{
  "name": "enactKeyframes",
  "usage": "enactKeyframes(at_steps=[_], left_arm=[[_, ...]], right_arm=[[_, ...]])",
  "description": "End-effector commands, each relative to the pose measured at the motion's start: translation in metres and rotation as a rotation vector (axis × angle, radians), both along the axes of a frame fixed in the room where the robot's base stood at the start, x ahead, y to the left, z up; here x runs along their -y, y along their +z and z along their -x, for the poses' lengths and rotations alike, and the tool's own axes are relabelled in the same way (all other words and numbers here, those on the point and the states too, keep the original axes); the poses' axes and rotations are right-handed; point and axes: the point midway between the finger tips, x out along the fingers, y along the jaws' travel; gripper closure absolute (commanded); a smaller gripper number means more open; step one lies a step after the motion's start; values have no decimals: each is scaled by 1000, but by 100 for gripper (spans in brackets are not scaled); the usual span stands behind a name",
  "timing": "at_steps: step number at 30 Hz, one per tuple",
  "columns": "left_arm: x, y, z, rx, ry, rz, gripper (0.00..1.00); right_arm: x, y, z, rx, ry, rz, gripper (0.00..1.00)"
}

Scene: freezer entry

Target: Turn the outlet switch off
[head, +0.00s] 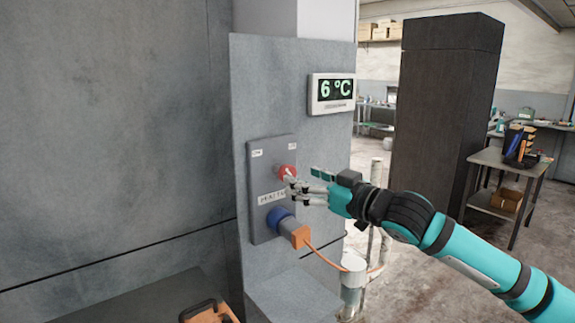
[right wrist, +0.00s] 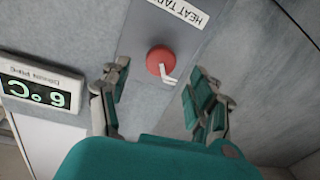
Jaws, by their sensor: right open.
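The outlet switch is a round red knob (head: 287,171) with a pale handle, on a grey outlet panel (head: 262,180) fixed to the wall. Two small white labels sit above it, too small to read surely. In the right wrist view the red knob (right wrist: 160,59) shows between the fingers, its pale handle slanting down to the right. My right gripper (head: 293,186) is open in front of the knob; in the wrist view the open fingers (right wrist: 160,70) straddle it with gaps on both sides. My left gripper is not in view.
A blue plug (head: 278,217) with an orange connector (head: 299,237) and cable sits below the switch. A temperature display (head: 332,94) reading 6 °C hangs above right. A metal post (head: 353,284) stands below. An orange object (head: 208,313) lies at the bottom left.

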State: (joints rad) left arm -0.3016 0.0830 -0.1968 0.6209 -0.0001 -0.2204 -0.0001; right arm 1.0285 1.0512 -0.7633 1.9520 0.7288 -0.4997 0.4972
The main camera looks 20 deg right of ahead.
Motion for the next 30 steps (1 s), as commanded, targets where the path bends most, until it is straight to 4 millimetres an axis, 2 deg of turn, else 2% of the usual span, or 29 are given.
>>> enactKeyframes(at_steps=[3, 9, 15, 22, 30], left_arm=[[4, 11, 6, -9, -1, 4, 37], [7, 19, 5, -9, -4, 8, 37], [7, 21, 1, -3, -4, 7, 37], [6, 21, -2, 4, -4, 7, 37], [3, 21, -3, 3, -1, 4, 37]], right_arm=[[-12, 4, -22, 0, 2, -3, 38], [-23, 2, -47, 0, 1, -1, 38], [-27, 0, -55, 2, 0, 1, 38], [-27, 0, -55, 2, 0, 1, 38], [-27, 0, -55, 1, 0, 0, 73]])
